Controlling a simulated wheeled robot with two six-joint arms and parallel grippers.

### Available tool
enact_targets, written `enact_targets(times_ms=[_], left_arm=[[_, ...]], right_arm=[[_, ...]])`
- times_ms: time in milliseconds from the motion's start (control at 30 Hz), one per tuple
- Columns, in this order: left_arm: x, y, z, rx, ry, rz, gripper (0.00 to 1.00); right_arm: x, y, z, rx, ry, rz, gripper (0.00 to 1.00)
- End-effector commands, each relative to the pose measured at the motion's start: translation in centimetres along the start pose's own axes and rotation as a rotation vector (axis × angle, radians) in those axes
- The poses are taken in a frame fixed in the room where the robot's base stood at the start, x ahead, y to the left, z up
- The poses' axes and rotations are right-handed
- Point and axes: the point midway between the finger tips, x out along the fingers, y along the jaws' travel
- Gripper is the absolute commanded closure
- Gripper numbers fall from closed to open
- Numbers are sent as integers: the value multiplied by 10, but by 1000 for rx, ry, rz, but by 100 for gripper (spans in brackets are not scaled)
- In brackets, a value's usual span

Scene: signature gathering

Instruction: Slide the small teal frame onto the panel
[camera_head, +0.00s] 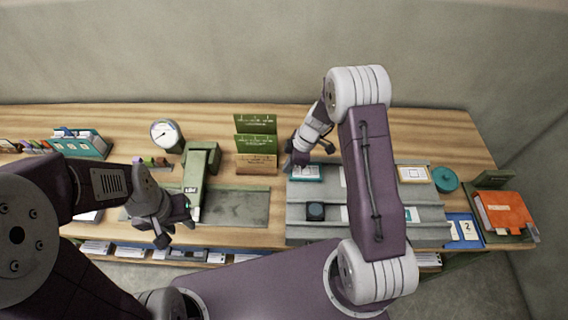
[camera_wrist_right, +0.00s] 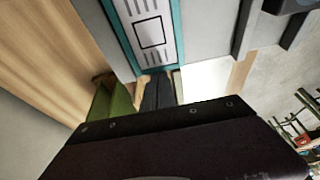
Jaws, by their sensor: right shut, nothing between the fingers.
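The small teal frame (camera_head: 308,173) lies around a printed white card at the upper left of the grey panel (camera_head: 298,204). In the right wrist view the teal frame (camera_wrist_right: 175,42) shows close up, with its near end by my fingertips. My right gripper (camera_head: 301,158) is at the frame's upper left edge. Its dark fingers (camera_wrist_right: 158,92) are together with nothing between them. I cannot tell whether they touch the frame. My left gripper (camera_head: 178,224) is open and empty beside the green stamping device (camera_head: 198,166), far from the frame.
A dark block (camera_head: 316,211) stands on the grey panel. A yellow frame (camera_head: 413,174) and a round teal lid (camera_head: 445,179) are to the right. An orange book (camera_head: 503,212) lies far right. My right arm hides the panel's middle.

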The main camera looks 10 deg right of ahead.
Motion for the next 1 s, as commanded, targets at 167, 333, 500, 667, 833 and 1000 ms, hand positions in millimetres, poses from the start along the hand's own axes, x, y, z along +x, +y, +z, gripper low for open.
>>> enact_targets(times_ms=[167, 333, 500, 667, 833, 1000], left_arm=[[0, 0, 0, 0, 0, 0, 64], [19, 0, 2, 0, 0, 0, 64], [52, -1, 6, 0, 0, 0, 64], [71, -1, 7, 0, 0, 0, 64], [82, -2, 8, 0, 0, 0, 64], [84, -2, 9, 0, 0, 0, 64]], right_arm=[[0, 0, 0, 0, 0, 0, 100], [0, 2, 18, 2, 0, 4, 100], [-13, 2, 66, 6, 0, 7, 100], [-31, 2, 111, 6, -1, 6, 100], [-50, 1, 155, 4, -1, 4, 100], [-62, 1, 181, 1, -1, 1, 100]])
